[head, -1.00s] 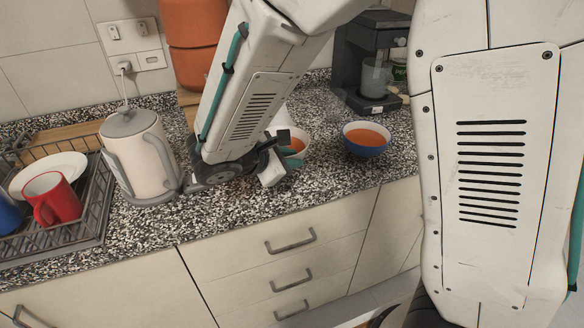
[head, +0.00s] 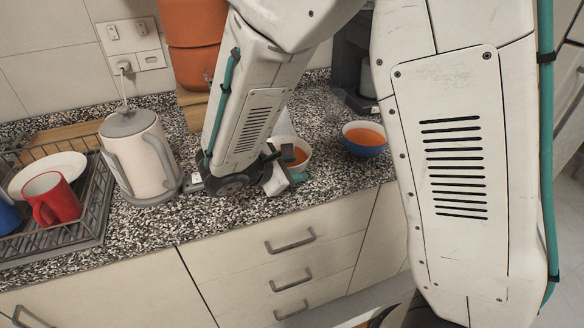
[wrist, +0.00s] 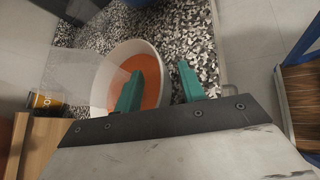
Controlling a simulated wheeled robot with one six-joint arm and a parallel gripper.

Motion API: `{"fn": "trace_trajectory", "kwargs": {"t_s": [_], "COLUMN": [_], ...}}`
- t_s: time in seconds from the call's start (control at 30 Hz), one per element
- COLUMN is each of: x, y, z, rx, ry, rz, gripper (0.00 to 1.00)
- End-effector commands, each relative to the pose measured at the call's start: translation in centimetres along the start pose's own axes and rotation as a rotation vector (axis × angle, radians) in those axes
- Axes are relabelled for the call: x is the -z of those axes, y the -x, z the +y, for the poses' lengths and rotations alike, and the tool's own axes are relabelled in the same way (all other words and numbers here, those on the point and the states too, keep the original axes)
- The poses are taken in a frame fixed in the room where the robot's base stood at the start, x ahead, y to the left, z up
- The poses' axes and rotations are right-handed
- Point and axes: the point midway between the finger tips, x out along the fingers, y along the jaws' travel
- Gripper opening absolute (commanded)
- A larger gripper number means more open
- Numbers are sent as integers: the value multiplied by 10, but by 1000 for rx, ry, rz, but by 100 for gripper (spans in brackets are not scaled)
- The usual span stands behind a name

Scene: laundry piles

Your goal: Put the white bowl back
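The white bowl (wrist: 98,95) holds an orange filling and stands on the speckled counter. In the head view, the white bowl (head: 304,148) is partly hidden behind my gripper (head: 284,170). In the wrist view, my gripper (wrist: 160,69) has its two teal fingers apart. One finger reaches over the inside of the bowl and the other is outside it, with the right part of the rim between them. I cannot tell whether either finger touches the bowl.
A blue bowl (head: 353,147) with orange filling stands right of the white bowl. A kettle (head: 143,165) and a dish rack (head: 95,225) with a red mug (head: 50,199) and a white plate (head: 68,164) are left. Orange pots (head: 192,45) stand behind. Drawers (head: 290,255) lie below the counter edge.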

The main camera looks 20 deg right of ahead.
Motion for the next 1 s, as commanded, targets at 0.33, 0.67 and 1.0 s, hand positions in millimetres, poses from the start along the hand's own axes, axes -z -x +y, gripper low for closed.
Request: {"fn": "trace_trajectory", "kwargs": {"t_s": [0.33, 0.67, 1.0], "x": [1, 1, -5], "y": [50, 109, 118], "z": [1, 0, -1], "rx": [-6, -2, 14], "ry": [-2, 0, -15], "rz": [3, 2, 4], "gripper": [40, 40, 40]}}
